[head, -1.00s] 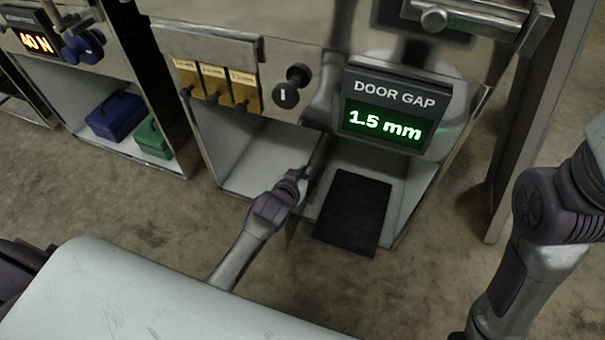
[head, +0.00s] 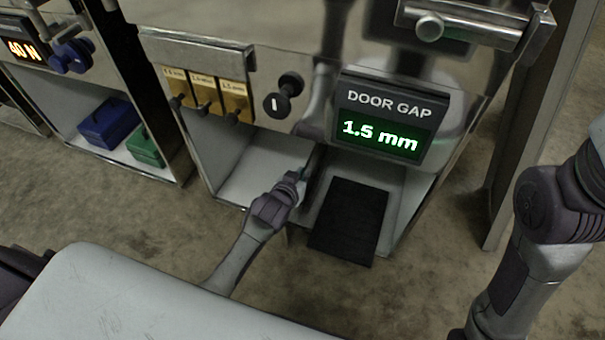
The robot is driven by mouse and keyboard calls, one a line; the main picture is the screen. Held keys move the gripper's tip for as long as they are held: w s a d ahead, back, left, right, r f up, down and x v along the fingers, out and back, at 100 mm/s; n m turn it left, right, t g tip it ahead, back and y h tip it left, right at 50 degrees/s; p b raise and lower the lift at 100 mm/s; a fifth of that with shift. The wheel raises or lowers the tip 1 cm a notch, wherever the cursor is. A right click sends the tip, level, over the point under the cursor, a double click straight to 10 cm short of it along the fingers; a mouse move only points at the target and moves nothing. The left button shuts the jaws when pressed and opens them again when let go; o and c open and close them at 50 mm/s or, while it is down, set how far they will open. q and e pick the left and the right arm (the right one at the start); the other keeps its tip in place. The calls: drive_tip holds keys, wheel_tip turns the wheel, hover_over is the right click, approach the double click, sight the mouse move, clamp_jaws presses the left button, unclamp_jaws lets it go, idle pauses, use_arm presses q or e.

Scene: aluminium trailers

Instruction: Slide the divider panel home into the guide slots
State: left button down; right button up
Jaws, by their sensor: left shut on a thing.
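The divider panel (head: 315,172) stands upright, seen almost edge-on, between the two lower bays of the middle aluminium trailer. My left gripper (head: 299,178) is at the panel's near edge, shut on it. The fingertips are small and partly hidden by the hand. The guide slots cannot be made out, so how deep the panel sits in them does not show. My right arm (head: 545,240) stands at the right; its gripper is out of view.
A black mat (head: 349,222) lies in the right bay; the left bay (head: 262,168) looks empty. Above are the door gap display (head: 382,135) reading 1.5 mm, a black knob (head: 284,96) and brass tags (head: 205,92). Blue (head: 108,122) and green (head: 147,147) boxes sit left.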

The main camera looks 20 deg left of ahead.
use_arm(q)
drive_tip(key=c, duration=1.2)
unclamp_jaws()
drive_tip(key=shift+r, duration=0.1)
drive_tip(key=v, duration=1.2)
